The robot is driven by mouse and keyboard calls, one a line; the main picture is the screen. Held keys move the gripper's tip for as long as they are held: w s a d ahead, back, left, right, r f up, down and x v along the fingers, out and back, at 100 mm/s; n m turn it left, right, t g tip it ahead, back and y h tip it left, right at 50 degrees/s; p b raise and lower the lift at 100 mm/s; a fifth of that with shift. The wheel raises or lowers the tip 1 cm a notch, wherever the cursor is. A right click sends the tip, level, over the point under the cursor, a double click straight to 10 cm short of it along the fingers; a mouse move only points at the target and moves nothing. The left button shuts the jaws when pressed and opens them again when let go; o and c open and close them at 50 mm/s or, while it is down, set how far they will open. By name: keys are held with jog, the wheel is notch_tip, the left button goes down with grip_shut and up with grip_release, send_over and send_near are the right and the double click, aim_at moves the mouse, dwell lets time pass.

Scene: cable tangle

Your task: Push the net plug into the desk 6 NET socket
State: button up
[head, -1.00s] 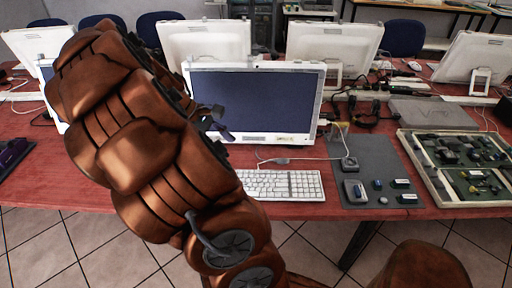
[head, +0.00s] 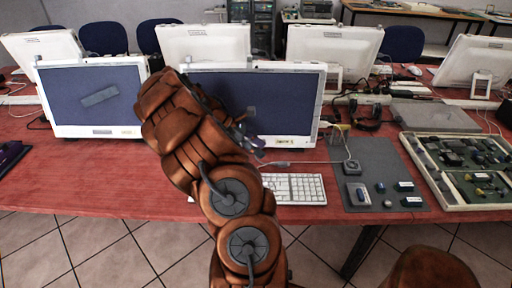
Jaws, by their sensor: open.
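My gripper (head: 252,142) is small and dark at the end of my bronze arm, in front of the middle monitor's lower edge. It is open, and I see nothing held in it. A small grey cable end (head: 276,164) lies on the red table just behind the keyboard, with a thin cable running right; I cannot tell if it is the net plug. A yellow connector (head: 338,127) shows at the monitor's right edge. A grey box (head: 352,167) with a cable sits on the dark mat (head: 375,157). No NET or desk 6 label is readable, so I cannot tell the socket.
A white keyboard (head: 296,188) lies in front of the middle monitor (head: 290,105). Dark cables (head: 370,112) tangle right of it. Small blocks (head: 404,187) lie on the mat. A tray of circuit boards (head: 459,204) is at the right. The table's left front is clear.

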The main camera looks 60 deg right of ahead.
aim_at(280, 162)
jog(key=b+x, duration=0.2)
jog(key=x, duration=0.2)
jog(key=shift+s+f, duration=0.25)
jog(key=shift+f, duration=0.1)
jog(key=shift+p+x, duration=0.35)
jog(key=shift+x, duration=1.25)
jog(key=shift+d, duration=0.1)
jog(key=shift+c, duration=0.3)
grip_shut()
jog(key=shift+r, duration=0.1)
notch_tip(280, 162, up, 7)
jog(key=p, duration=0.4)
jog(key=shift+p, duration=0.4)
